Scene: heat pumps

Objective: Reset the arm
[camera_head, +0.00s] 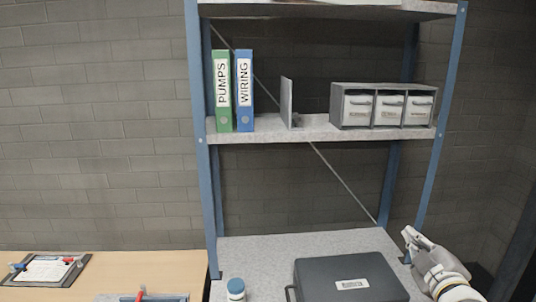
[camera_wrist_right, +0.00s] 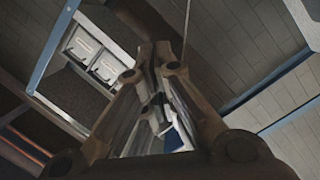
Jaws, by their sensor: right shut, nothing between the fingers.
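My right arm comes in at the lower right of the head view. Its gripper (camera_head: 410,236) is shut and empty, beside the right post of the shelf unit and to the right of the dark case. In the right wrist view the gripper (camera_wrist_right: 158,70) fills the middle, with its fingers together and nothing between them. My left gripper is not in view.
A shelf unit (camera_head: 310,127) holds a green binder (camera_head: 222,92), a blue binder (camera_head: 244,90) and a drawer box (camera_head: 382,105). A dark case (camera_head: 350,278) and a jar (camera_head: 236,289) stand on its lower shelf. A wooden table (camera_head: 150,266) with a clipboard (camera_head: 47,270) is at left.

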